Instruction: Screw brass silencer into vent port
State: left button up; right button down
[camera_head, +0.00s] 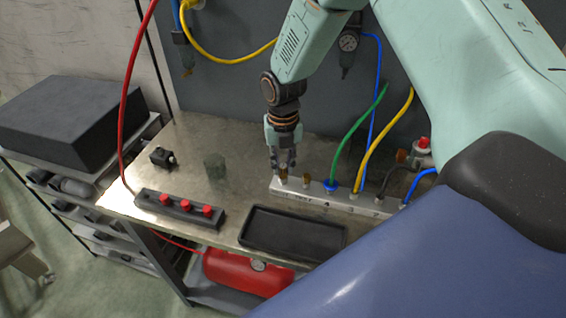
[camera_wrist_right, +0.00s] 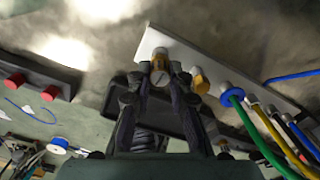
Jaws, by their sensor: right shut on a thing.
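The silver manifold block (camera_head: 345,203) lies on the metal bench, and its pale top shows in the right wrist view (camera_wrist_right: 150,41). My right gripper (camera_head: 284,168) points down over the block's left end, its fingers shut on a small brass silencer (camera_head: 283,180). In the right wrist view the silencer (camera_wrist_right: 160,62) stands between the fingertips (camera_wrist_right: 158,84), over the block's end. Its lower end meets the block there; I cannot tell how deep it sits. A second brass fitting (camera_head: 307,182) stands beside it on the block. My left gripper is out of view.
Blue, green and yellow hoses rise from the block's right part. A black tray (camera_head: 293,250) and a strip with red knobs (camera_head: 180,209) lie in front.

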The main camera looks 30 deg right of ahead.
jog(key=shift+r+m+p, duration=0.1)
jog(key=shift+m+p, duration=0.4)
jog(key=shift+m, duration=0.5)
jog(key=m+p, duration=0.1)
jog(key=m, duration=0.3)
jog(key=shift+m+p, duration=0.3)
jog(key=shift+p, duration=0.05)
jog(key=m+p, duration=0.2)
jog(key=m, duration=0.4)
jog(key=shift+m+p, duration=0.3)
jog(key=shift+m, duration=0.1)
jog(key=m+p, duration=0.1)
jog(key=m, duration=0.3)
jog(key=shift+p, duration=0.35)
jog(key=m+p, duration=0.1)
jog(key=m, duration=0.6)
jog(key=shift+f+m, duration=0.2)
jog(key=shift+m, duration=0.2)
jog(key=c, duration=1.4)
grip_release()
